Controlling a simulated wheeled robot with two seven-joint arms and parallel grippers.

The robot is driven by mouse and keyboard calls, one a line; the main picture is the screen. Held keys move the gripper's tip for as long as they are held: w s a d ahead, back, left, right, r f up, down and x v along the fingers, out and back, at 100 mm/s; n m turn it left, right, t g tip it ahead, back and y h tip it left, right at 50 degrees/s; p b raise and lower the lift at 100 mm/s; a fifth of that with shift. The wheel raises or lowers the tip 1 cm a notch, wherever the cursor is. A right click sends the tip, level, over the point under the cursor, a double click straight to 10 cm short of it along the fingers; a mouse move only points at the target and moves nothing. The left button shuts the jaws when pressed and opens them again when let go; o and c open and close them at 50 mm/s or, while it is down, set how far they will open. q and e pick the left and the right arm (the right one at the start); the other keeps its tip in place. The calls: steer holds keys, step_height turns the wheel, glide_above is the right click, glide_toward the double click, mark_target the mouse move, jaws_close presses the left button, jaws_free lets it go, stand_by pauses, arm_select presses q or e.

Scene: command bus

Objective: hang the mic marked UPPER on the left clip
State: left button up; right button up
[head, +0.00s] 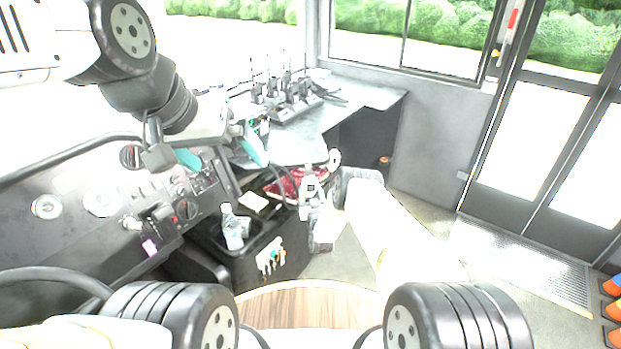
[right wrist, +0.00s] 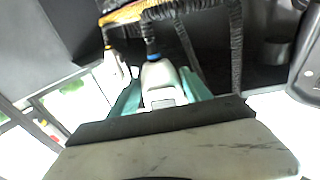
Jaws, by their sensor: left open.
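My left gripper (head: 226,156) is open, with teal fingers apart in front of the dark control panel; nothing shows between them. My right arm reaches in to the middle of the head view, where its gripper's fingers cannot be made out. In the right wrist view the teal fingers of my right gripper (right wrist: 160,97) press on both sides of a pale mic (right wrist: 162,78). A blue collar and a dark cord show at the mic's far end. No marking on the mic is readable. I cannot pick out the left clip.
A control panel (head: 95,205) with gauges and knobs is at left. A black console (head: 270,262) holds a clear bottle (head: 231,228). Several radios (head: 285,98) stand on the grey counter (head: 375,92). Coiled black cords (right wrist: 236,50) hang near my right gripper.

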steer(key=shift+o, duration=1.2)
